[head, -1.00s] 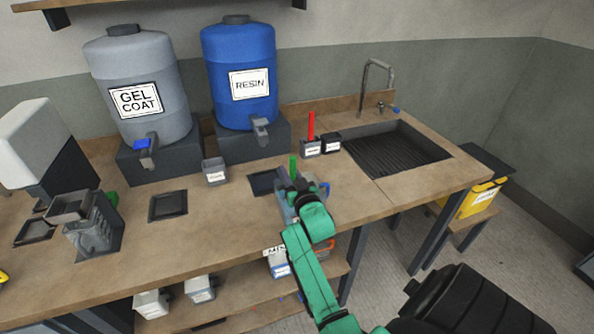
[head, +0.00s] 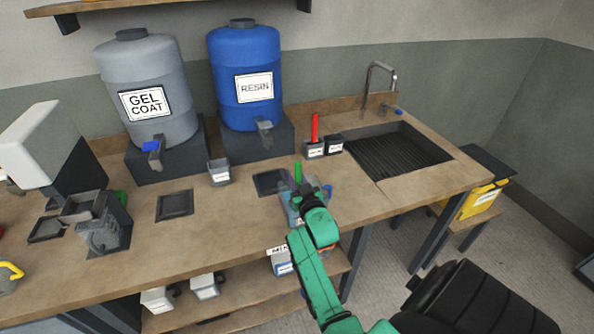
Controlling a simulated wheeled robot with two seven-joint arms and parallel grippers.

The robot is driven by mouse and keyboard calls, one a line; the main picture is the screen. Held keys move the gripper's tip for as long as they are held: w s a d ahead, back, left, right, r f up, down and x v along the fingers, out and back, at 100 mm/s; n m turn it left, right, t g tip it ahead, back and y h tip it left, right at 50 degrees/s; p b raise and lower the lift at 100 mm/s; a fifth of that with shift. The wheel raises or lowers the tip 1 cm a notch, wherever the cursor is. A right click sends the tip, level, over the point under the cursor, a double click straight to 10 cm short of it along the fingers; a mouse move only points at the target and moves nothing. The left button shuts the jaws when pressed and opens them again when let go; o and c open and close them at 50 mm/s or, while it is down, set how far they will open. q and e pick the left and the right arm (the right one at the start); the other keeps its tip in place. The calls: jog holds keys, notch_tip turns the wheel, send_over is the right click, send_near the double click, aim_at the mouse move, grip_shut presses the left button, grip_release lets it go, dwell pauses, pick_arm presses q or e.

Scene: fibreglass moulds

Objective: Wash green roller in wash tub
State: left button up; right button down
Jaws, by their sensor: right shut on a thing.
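The green roller's upright handle (head: 297,172) shows just behind my right gripper (head: 306,197), near the bench's front edge. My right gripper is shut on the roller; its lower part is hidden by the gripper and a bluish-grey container. This container (head: 290,211) is around or right beside the gripper and may be the wash tub; I cannot read a label on it. I cannot tell how deep the roller is in it. My green right arm comes up from the bottom. My left gripper is not in view.
A gel coat drum (head: 147,88) and a resin drum (head: 244,72) stand at the back. A red-handled tool (head: 314,127) stands in a small cup near the sink (head: 398,152). A small grey cup (head: 220,173) stands left of the roller. The bench front between is clear.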

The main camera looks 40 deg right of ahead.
jog(key=shift+s+d, duration=0.25)
jog(key=shift+d, duration=0.5)
jog(key=shift+w+d+f, duration=0.1)
jog(key=shift+r+p, duration=0.4)
jog(key=shift+r, duration=0.05)
notch_tip(320, 180, up, 9)
jog(key=p, duration=0.7)
jog(key=shift+p, duration=0.35)
jog(key=shift+f, duration=0.15)
